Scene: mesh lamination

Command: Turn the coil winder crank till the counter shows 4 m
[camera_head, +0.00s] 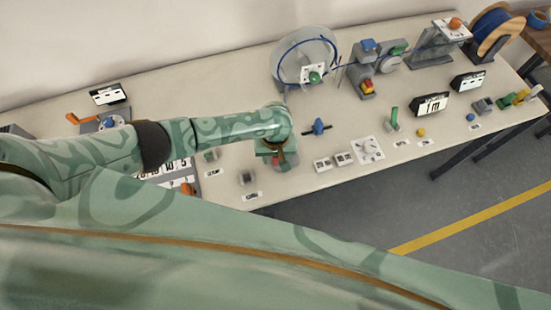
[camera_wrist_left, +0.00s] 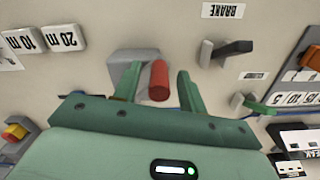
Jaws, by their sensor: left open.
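A round pale winder disc (camera_head: 303,48) with blue cable stands at the back of the bench; a green knob (camera_head: 315,77) sits at its front. I cannot tell whether this knob is the crank's handle. A black-framed display (camera_head: 432,105) to its right appears to read 1 m. My left gripper (camera_head: 279,158) is low over the front of the bench, apart from the disc. In the left wrist view this gripper (camera_wrist_left: 153,88) is open, with a red cylindrical handle (camera_wrist_left: 158,80) on a grey mount between its fingers. My right gripper is out of view.
A black lever (camera_wrist_left: 235,48) by a BRAKE label (camera_wrist_left: 223,11) is beside the red handle. A blue-handled part (camera_head: 318,127) and a green upright handle (camera_head: 393,116) stand further right. A cable reel (camera_head: 491,32) is at the back right. My arm covers part of the left bench.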

